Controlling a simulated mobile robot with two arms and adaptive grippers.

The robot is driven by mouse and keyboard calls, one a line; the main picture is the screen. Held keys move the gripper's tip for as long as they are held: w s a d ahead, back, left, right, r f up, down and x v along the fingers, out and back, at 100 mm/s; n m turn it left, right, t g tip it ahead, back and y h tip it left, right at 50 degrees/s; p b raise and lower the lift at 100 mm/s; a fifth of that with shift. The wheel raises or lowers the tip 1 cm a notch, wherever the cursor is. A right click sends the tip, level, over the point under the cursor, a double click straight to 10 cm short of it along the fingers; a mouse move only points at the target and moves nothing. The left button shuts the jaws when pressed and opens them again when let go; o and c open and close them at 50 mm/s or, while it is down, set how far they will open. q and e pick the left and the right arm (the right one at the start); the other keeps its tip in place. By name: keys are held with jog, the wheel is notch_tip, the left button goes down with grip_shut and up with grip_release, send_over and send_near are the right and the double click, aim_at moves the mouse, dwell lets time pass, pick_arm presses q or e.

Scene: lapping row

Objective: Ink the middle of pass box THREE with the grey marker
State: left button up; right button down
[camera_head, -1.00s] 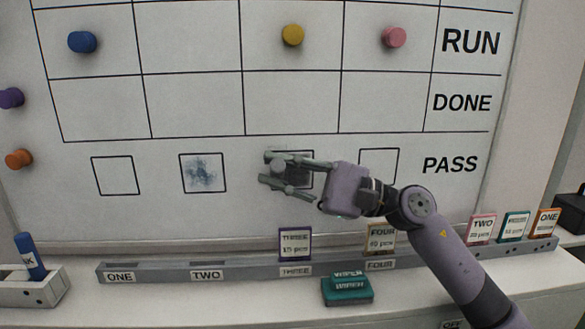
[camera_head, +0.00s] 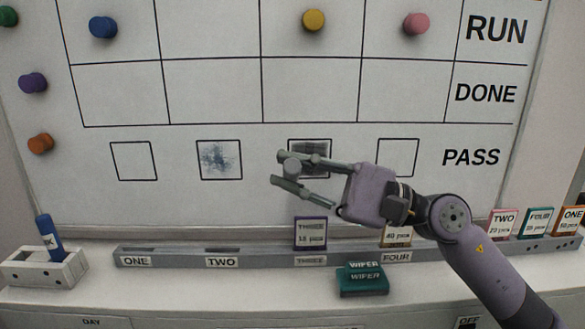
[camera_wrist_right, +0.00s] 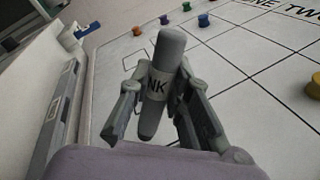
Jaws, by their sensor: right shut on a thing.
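My right gripper (camera_head: 279,170) is in front of the whiteboard, just below and left of pass box THREE (camera_head: 325,146). It is shut on the grey marker (camera_wrist_right: 160,80), whose white label reads NK in the right wrist view. In the head view the marker is hard to tell from the fingers. Pass box THREE holds a dark grey inked patch across its middle; the gripper hides its lower part. Whether the marker touches the board cannot be told. My left gripper is not in view.
Pass box TWO (camera_head: 220,159) has a blue-grey smudge; boxes ONE (camera_head: 133,161) and FOUR (camera_head: 398,150) are blank. Below are a grey rail (camera_head: 170,258) with cards, a green wiper (camera_head: 362,281) and a white holder (camera_head: 25,270) with a blue marker (camera_head: 48,237).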

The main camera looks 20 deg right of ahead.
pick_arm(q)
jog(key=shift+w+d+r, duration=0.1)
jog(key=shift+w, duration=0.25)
pick_arm(e)
jog(key=shift+s+a, duration=0.1)
jog(key=shift+s, duration=0.4)
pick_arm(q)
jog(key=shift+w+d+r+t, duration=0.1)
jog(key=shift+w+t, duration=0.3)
pick_arm(e)
jog(key=s, duration=0.2)
jog(key=shift+s+a, duration=0.4)
